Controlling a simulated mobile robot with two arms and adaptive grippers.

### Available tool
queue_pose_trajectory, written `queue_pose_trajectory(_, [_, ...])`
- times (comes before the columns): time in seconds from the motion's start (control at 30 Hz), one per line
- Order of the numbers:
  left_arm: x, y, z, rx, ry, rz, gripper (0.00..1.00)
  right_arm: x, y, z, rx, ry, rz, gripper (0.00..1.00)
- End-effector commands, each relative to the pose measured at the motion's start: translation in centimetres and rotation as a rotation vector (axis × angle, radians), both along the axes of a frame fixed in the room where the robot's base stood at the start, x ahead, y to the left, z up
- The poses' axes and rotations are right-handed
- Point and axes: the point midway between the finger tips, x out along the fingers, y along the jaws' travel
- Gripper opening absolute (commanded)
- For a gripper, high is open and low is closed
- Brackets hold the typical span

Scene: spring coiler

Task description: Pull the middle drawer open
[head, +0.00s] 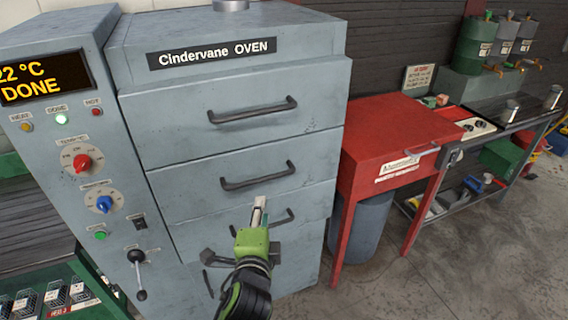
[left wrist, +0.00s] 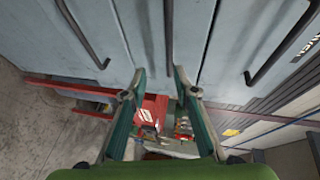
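The grey oven (head: 190,145) has drawers stacked one above another, each with a dark bar handle. The middle drawer (head: 200,188) is closed, and its handle (head: 258,177) is unobstructed in the head view. My left gripper (head: 260,208) is just below that handle in the head view, over the lower drawer's front. In the left wrist view its two fingers (left wrist: 159,75) are apart and empty. The middle handle (left wrist: 168,35) lies ahead between the fingertips, nearer one finger; I cannot tell whether they touch. The lower handle (head: 283,217) is partly hidden by the gripper. My right gripper is not in view.
The top drawer handle (head: 252,111) is above. A control panel (head: 85,165) with knobs and a lever (head: 139,275) stands at left. A red table (head: 400,135) stands right of the oven, with a grey bin (head: 360,235) beneath. Open floor (head: 450,270) lies at lower right.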

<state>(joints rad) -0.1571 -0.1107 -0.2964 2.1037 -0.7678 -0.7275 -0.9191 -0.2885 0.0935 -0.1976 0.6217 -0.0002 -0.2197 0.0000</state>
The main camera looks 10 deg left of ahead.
Motion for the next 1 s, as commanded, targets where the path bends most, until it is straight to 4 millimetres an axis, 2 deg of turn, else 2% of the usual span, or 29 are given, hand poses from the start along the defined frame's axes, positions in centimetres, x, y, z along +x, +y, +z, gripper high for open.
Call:
queue_pose_trajectory(0.03, [-0.1,0.2,0.9,0.009,-0.011,0.006,0.28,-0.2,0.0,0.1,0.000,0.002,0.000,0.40])
queue_pose_trajectory(0.1, [0.0,0.4,1.4,0.016,-0.018,0.009,0.28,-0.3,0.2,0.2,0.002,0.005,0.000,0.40])
queue_pose_trajectory(0.23, [1.0,0.7,1.3,0.018,-0.019,0.010,0.28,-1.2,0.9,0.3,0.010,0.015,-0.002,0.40])
queue_pose_trajectory(0.43, [4.4,1.3,0.8,0.018,-0.019,0.009,0.28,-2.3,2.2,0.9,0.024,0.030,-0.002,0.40])
queue_pose_trajectory(0.8, [10.6,2.5,-0.6,0.015,-0.019,0.009,0.28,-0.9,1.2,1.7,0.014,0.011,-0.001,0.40])
queue_pose_trajectory(1.0, [12.5,2.8,-1.0,0.015,-0.019,0.009,0.28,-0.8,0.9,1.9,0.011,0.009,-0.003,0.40])
